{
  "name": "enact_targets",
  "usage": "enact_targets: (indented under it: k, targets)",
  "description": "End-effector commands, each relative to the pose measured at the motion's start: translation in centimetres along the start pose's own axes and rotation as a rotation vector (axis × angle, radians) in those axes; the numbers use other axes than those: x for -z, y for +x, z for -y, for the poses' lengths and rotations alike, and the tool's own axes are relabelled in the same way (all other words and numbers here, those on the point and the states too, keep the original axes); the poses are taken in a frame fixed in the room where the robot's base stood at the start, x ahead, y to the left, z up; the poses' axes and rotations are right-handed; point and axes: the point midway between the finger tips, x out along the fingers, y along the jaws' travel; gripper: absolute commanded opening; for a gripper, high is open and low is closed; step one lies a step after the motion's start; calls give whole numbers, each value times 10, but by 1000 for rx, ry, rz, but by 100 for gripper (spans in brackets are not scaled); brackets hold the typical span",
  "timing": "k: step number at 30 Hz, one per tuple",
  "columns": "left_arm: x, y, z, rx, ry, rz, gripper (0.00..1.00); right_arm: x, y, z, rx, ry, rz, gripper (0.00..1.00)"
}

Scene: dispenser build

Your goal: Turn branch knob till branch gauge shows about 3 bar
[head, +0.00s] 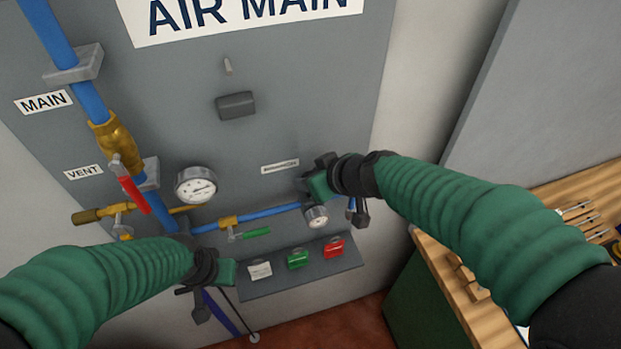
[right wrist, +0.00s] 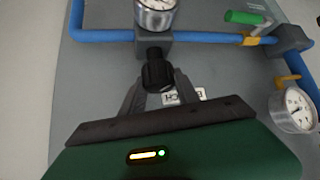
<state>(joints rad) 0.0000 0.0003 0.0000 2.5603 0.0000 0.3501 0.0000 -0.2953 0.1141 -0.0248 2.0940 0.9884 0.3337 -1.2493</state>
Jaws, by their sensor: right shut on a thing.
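My right gripper (right wrist: 157,84) is shut on the black branch knob (right wrist: 157,68), with one finger on each side of it. In the head view my right gripper (head: 316,185) hides the knob. The branch gauge (head: 317,216) is a small round white dial just below that gripper. It also shows at the top edge of the right wrist view (right wrist: 155,10), partly cut off. Its reading is too small to tell.
A larger gauge (head: 196,185) sits left on the grey panel. Blue pipe (head: 275,212) with a green-handled valve (head: 255,233) runs to the branch. A red lever (head: 133,194) is on the main pipe. Below is a shelf (head: 303,277) with white, green and red blocks. A wooden bench (head: 450,280) stands right.

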Motion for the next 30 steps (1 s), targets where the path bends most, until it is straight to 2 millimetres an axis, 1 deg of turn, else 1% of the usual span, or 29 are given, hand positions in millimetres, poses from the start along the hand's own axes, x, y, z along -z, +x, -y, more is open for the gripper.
enact_targets:
  k: [2, 12, 13, 17, 26, 29, 30]
  targets:
    - [1, -4, 0, 0, 0, -1, 0, 0, -1, 1, -29, 30, 2, 0]
    - [1, -4, 0, 0, 0, -1, 0, 0, 0, 0, -46, 49, -1, 0]
    - [1, -4, 0, 0, 0, -1, 0, 0, 0, 0, -46, 49, -1, 41]
    - [1, -4, 0, 0, 0, -1, 0, 0, 0, 0, -46, 48, -1, 58]
    - [1, -4, 0, 0, 0, -1, 0, 0, -2, 1, -46, 47, -2, 58]
    - [2, -6, 0, 0, 0, -1, 0, 2, -12, 1, -46, 48, -4, 58]
    - [2, -8, 0, 0, 0, -1, 0, 2, -19, 1, -47, 47, -5, 58]
